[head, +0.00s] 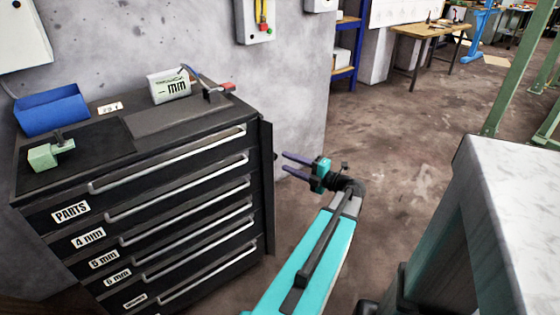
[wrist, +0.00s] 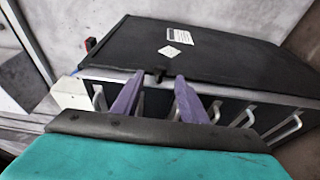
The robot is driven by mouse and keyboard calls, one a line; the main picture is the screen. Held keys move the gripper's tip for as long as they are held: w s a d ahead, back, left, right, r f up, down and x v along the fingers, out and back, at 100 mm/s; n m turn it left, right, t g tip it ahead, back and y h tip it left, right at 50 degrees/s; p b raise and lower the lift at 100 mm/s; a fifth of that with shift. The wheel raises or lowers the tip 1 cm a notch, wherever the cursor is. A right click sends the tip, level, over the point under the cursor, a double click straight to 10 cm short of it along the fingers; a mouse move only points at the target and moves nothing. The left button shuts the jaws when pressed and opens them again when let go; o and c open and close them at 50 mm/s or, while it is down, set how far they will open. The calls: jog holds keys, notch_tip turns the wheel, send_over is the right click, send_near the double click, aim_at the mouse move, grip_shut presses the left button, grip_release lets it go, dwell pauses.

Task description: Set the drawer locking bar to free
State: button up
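The black drawer cabinet (head: 75,195) stands at left in the head view, its drawers shut. A narrow dark upright bar (head: 268,190), which looks like the locking bar, runs down its right front edge, with a small knob (head: 275,156) on it. The head view does not clearly show how the bar is turned. In the wrist view a black panel with white labels (wrist: 225,62) fills the upper middle, with a small dark knob (wrist: 160,75) at its near edge. My gripper (head: 284,162) is open and empty, its purple fingers (wrist: 157,88) pointing at that knob, which appears between the tips.
A pale-topped bench (head: 515,190) stands at right. Floor is clear beyond my gripper.

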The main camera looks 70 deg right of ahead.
aim_at(277, 157)
jog(key=shift+x, duration=2.3)
jog(key=c, duration=1)
jog(key=shift+a, duration=0.35)
grip_shut()
jog(key=shift+d, duration=0.35)
